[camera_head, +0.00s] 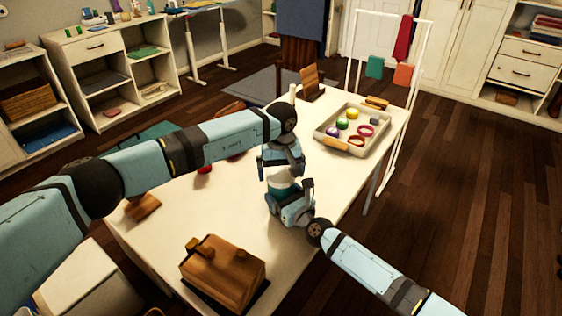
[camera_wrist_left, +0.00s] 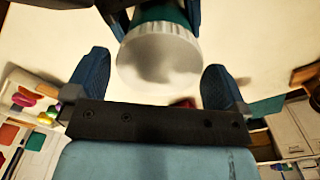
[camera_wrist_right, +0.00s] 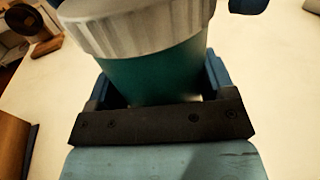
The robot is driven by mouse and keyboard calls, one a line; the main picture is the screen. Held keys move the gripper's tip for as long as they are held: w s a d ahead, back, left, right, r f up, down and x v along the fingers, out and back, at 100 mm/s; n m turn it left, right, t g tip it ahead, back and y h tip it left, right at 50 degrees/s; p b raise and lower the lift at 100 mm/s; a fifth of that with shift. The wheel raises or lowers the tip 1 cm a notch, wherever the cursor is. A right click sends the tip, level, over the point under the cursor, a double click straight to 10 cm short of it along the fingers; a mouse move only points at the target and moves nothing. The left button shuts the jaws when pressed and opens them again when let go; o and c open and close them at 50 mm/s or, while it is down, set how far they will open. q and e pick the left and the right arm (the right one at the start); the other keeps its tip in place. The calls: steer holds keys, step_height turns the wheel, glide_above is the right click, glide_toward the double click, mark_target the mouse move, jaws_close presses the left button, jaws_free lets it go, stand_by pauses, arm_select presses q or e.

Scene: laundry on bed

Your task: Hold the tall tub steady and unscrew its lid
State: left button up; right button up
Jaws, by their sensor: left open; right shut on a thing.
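The tall tub has a teal body (camera_wrist_right: 150,78) and a ribbed white-grey lid (camera_wrist_right: 135,28). It stands upright on the pale table, mostly hidden by my arms in the head view. My right gripper (camera_head: 290,210) is shut around the teal body, below the lid, with its fingers on either side. My left gripper (camera_head: 283,163) is above the tub and open. In the left wrist view the lid (camera_wrist_left: 158,62) lies between and beyond the two spread blue fingertips, apart from them as far as I can tell.
A wooden box (camera_head: 222,275) stands at the table's near end. A tray (camera_head: 325,130) with several coloured items lies to the far right, beside a white rack (camera_head: 392,100). A wooden stand (camera_head: 311,83) is at the back. Bare table (camera_head: 180,225) lies left of the tub.

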arm_select(q)
steer(key=shift+f, duration=0.2)
steer(key=shift+c, duration=0.5)
steer(key=c, duration=0.8)
steer(key=shift+o, duration=0.2)
